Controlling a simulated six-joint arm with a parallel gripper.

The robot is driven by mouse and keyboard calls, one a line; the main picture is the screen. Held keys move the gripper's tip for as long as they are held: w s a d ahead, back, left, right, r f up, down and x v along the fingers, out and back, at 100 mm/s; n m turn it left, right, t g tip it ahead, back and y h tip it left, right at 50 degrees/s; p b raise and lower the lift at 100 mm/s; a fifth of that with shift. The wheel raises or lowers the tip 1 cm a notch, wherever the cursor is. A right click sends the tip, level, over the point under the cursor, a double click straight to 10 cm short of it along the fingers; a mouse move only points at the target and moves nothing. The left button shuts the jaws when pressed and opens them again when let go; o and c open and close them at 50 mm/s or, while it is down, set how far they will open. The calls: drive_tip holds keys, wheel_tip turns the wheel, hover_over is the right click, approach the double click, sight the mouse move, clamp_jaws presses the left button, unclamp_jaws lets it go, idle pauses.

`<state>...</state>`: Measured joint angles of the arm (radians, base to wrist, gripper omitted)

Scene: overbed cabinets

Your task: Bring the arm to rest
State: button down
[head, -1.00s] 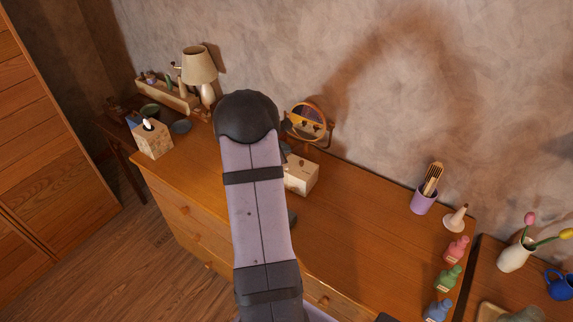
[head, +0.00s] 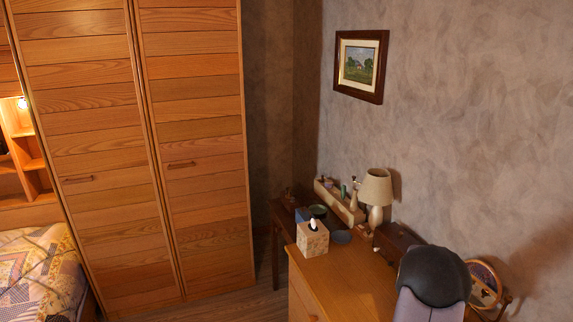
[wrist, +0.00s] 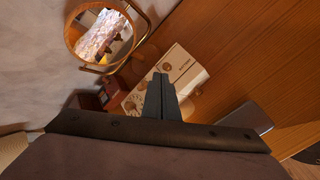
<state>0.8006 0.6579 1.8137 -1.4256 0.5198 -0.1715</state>
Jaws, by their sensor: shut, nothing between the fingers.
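My gripper (wrist: 162,97) shows in the wrist view with its two dark fingers together and nothing between them. It points over the wooden dresser top (wrist: 215,40). A cream box (wrist: 178,68) lies beyond the fingertips, partly covered by them. I cannot tell the gap between the fingers and the box. In the head view my arm link stands at the lower right, in front of the dresser (head: 345,285), and the gripper itself is out of that view.
A round mirror (head: 484,284) stands behind my arm, close to the wall; it also shows in the wrist view (wrist: 98,35). A tissue box (head: 313,239), a lamp (head: 376,190) and a wooden tray (head: 338,202) stand farther left. Tall cabinets (head: 190,150) and a bed (head: 40,275) are at left.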

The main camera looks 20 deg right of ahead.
drive_tip(key=s+a+f+m+g+y, duration=0.1)
drive_tip(key=s+a+f+m, duration=0.1)
drive_tip(key=s+a, duration=0.1)
drive_tip(key=s+a+f+m+g+y, duration=0.1)
drive_tip(key=s+a+f+m, duration=0.1)
drive_tip(key=s+a, duration=0.1)
drive_tip(key=s+a+f+m+y, duration=0.2)
drive_tip(key=s+a, duration=0.1)
drive_tip(key=a, duration=0.1)
drive_tip(key=shift+f+g, duration=0.35)
drive_tip(key=shift+g, duration=0.05)
drive_tip(key=s+a+r+m+y, duration=0.1)
drive_tip(key=a+r+m+y, duration=0.15)
drive_tip(key=a, duration=1.15)
drive_tip(key=s+a+r+m+y, duration=0.2)
drive_tip(key=a+m+y, duration=0.15)
drive_tip(key=a, duration=1.15)
drive_tip(key=w+a+r+n+t+h, duration=0.1)
drive_tip(key=w+a+r+n+t, duration=0.2)
drive_tip(key=a, duration=0.5)
drive_tip(key=shift+w+a+r+n, duration=0.4)
drive_tip(key=shift+w+r+n, duration=0.5)
drive_tip(key=shift+r+n, duration=0.1)
